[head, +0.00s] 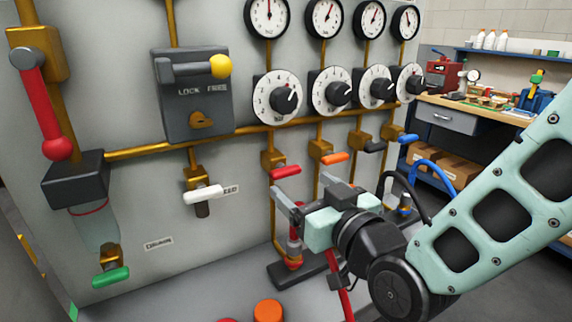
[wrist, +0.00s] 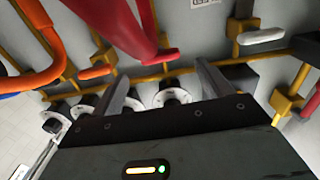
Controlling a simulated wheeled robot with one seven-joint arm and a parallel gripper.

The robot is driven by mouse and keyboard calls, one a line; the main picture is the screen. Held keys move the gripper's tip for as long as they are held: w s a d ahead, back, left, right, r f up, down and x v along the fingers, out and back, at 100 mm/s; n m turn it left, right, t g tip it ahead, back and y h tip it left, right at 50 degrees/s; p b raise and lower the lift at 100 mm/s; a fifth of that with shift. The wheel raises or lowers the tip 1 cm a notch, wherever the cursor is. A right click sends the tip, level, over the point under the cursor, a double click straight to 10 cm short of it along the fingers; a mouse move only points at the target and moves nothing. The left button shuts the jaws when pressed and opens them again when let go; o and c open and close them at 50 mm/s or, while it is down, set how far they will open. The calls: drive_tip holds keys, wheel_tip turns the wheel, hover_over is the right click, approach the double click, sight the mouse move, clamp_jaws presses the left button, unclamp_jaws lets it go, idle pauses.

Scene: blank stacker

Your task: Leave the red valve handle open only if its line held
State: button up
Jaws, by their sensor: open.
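The red valve handle (head: 285,171) sits on a brass valve low on the grey panel, roughly crosswise to its vertical pipe. Above it are a dial with a black knob (head: 278,96) and a pressure gauge (head: 268,16) whose needle points about straight up. My gripper (head: 306,192) is open and empty, below the red handle in the head view and apparently clear of it. In the wrist view a large red piece (wrist: 125,25) passes close beyond my fingers (wrist: 160,85); I cannot tell whether it is the handle.
Orange (head: 335,157), black (head: 375,146) and blue (head: 407,138) valve handles stand to the right. A white handle (head: 203,194) and a LOCK FREE box (head: 190,100) are left. A red-levered device (head: 293,250) stands below my gripper. A workbench (head: 455,118) is behind right.

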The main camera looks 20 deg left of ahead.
sight(288, 174)
drive_tip(key=p+x, duration=0.1)
drive_tip(key=x, duration=0.6)
drive_tip(key=c, duration=1)
